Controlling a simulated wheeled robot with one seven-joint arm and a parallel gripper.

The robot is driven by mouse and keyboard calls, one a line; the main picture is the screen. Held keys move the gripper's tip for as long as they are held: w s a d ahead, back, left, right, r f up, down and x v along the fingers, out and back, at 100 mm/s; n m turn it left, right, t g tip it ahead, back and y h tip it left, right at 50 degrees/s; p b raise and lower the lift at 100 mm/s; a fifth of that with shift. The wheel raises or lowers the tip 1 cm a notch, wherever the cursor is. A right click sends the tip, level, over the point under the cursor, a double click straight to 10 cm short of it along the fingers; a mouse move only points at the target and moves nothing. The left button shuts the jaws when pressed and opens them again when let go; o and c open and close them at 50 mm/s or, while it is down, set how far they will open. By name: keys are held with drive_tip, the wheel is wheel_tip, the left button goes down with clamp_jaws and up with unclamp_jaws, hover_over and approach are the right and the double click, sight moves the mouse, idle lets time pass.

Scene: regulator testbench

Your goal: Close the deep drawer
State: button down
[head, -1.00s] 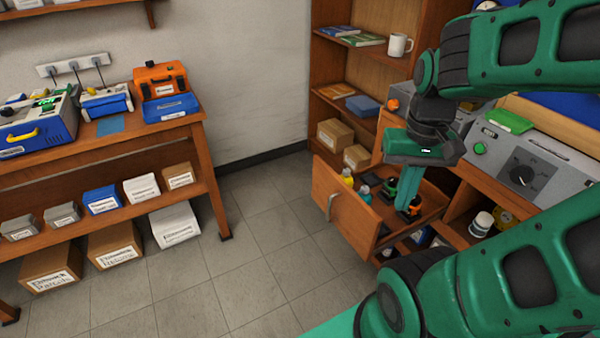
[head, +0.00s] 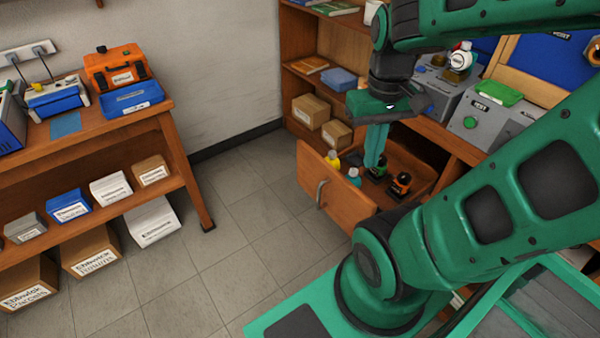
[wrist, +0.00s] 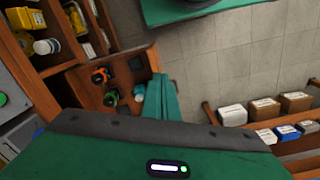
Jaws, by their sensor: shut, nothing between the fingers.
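The deep drawer (head: 335,190) stands pulled out of the wooden bench, its front panel and metal handle (head: 320,194) facing left. Inside are a yellow bottle (head: 332,160), a teal bottle (head: 354,177), a green-and-black item (head: 379,168) and an orange-and-black item (head: 400,184). My gripper (head: 374,165) is shut and empty, its fingers pointing down over the drawer. In the wrist view the fingers (wrist: 161,100) lie beside the drawer's bottles and hide part of the drawer (wrist: 125,62). I cannot tell whether they touch it.
A bookcase (head: 300,85) with boxes is behind the drawer. A workbench (head: 140,125) with cases and boxes stands at left. The tiled floor (head: 225,240) between is clear.

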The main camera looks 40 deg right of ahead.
drive_tip(key=w+a+f+n+h, duration=0.1)
drive_tip(key=w+f+n, duration=0.2)
drive_tip(key=w+n, duration=0.35)
drive_tip(key=w+a+f+n+h, duration=0.1)
drive_tip(key=w+f+n, duration=0.3)
drive_tip(key=w+n, duration=0.3)
drive_tip(key=n, duration=0.9)
approach(302, 172)
drive_tip(key=s+a+f, duration=0.3)
drive_tip(key=a+f, duration=0.1)
drive_tip(key=f, duration=0.2)
drive_tip(key=shift+d+h, duration=0.3)
drive_tip(key=shift+d, duration=1.6)
